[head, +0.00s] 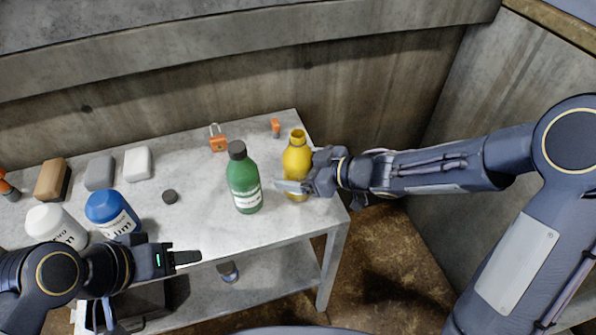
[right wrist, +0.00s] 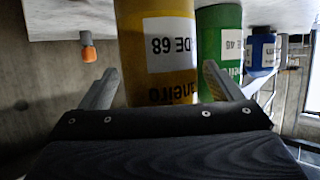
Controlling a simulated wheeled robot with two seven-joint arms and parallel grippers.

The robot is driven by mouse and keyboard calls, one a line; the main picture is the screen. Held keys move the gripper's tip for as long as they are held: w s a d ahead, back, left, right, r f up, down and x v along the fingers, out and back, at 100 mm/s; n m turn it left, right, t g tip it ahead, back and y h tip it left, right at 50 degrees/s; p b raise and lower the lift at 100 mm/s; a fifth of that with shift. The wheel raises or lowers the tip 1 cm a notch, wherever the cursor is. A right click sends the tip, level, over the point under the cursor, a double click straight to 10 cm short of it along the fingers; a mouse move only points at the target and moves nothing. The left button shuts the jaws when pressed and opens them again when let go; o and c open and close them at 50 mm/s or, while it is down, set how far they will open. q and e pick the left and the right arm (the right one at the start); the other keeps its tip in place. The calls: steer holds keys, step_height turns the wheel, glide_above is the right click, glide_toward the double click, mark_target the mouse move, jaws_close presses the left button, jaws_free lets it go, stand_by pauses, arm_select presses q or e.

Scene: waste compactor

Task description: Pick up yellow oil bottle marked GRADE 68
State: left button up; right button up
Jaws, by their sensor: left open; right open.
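My right gripper (head: 291,187) is at the bottle's lower part. In the wrist view its open fingers (right wrist: 158,92) lie one on each side of the bottle, with no clear grip. My left gripper (head: 186,257) is open and empty by the table's front edge at the lower left.
A green bottle (head: 243,180) with a dark cap stands close left of the yellow one. A small black cap (head: 170,197), an orange padlock (head: 217,140), a blue container (head: 110,212) and a white container (head: 52,226) are on the table (head: 200,222). A concrete wall stands behind.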

steer(key=c, duration=1.2)
steer(key=shift+c, duration=0.6)
steer(key=shift+r, duration=0.15)
